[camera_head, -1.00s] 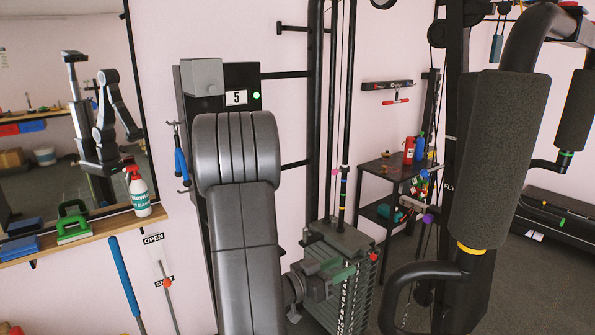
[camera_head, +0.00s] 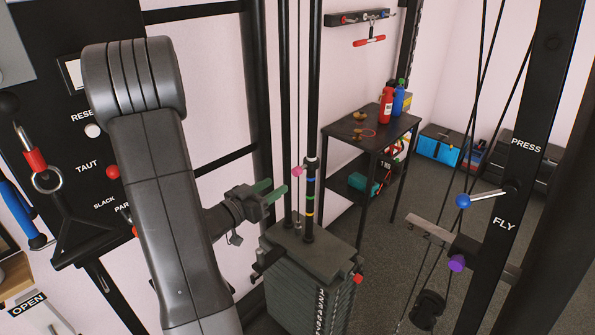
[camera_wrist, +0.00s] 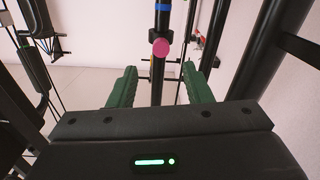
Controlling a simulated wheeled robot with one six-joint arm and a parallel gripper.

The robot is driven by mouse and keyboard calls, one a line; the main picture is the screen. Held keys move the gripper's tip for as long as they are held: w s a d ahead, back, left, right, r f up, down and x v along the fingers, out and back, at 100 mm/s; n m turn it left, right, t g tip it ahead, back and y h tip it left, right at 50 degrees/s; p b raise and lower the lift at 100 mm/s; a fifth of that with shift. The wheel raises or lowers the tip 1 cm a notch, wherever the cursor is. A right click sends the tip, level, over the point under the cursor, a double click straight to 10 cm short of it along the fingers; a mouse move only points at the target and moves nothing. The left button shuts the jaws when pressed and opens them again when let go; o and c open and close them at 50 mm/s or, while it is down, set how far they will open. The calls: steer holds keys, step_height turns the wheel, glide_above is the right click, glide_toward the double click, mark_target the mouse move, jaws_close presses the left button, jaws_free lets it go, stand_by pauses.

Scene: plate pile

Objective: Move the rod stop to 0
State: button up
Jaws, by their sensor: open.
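The rod stop is a dark collar with a pink knob (camera_head: 297,171) on a black upright rod (camera_head: 310,225) above the weight stack. Coloured bands, including blue, green and yellow, mark the rod below the knob. No number beside the bands is legible. My gripper (camera_head: 275,190) has green fingers, apart and empty, left of the rod and slightly lower than the knob. In the wrist view the pink knob (camera_wrist: 160,47) shows beyond and between the two fingertips (camera_wrist: 161,78). I see no contact.
The weight stack (camera_head: 305,250) stands just below and right of my gripper. Black frame posts and cables rise close around the rod. A side table (camera_head: 370,135) with bottles stands behind. The PRESS/FLY post (camera_head: 520,140) with a blue-knobbed lever (camera_head: 463,201) is at right.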

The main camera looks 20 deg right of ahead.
mark_target(294, 172)
steer(key=p+x, duration=0.2)
steer(key=x, duration=0.8)
steer(key=shift+w+d+r, duration=0.15)
jaws_close()
